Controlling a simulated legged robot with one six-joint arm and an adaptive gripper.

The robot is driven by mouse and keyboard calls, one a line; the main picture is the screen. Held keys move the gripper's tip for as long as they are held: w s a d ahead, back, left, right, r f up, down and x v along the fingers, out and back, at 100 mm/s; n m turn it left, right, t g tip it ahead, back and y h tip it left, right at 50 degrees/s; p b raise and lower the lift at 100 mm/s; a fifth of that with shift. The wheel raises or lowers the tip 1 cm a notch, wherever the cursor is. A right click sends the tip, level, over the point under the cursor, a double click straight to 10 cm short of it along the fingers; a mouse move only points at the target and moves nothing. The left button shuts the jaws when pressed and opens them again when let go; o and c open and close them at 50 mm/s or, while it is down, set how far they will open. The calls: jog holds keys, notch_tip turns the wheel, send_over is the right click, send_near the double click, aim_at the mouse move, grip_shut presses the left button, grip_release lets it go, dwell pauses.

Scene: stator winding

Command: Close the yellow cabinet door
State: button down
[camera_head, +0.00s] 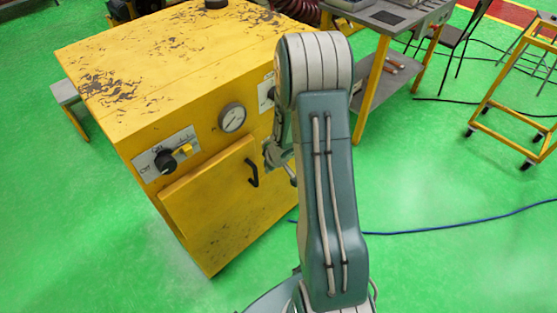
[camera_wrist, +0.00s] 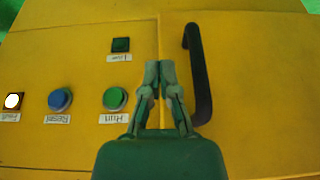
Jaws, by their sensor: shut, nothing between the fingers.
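The yellow cabinet (camera_head: 180,55) stands left of my arm in the head view. Its yellow door (camera_head: 215,200) is on the front face and has a black handle (camera_head: 252,173) near its right edge. My gripper (camera_head: 270,155) is partly hidden by my arm, just right of the handle. In the wrist view my gripper (camera_wrist: 159,68) is shut and empty, its fingertips near the seam beside the door. The black handle (camera_wrist: 198,75) is right of the fingers, apart from them.
In the wrist view, a green button (camera_wrist: 114,98), a blue button (camera_wrist: 60,99) and a dark green square light (camera_wrist: 121,44) are left of my gripper. In the head view, a workbench (camera_head: 385,15) and a yellow trolley (camera_head: 500,105) stand right. A blue cable (camera_head: 450,226) crosses the open green floor.

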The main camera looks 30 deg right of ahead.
jog(key=v, duration=0.8)
jog(key=shift+s+a, duration=0.2)
jog(key=shift+a, duration=0.05)
jog(key=shift+a+r, duration=0.1)
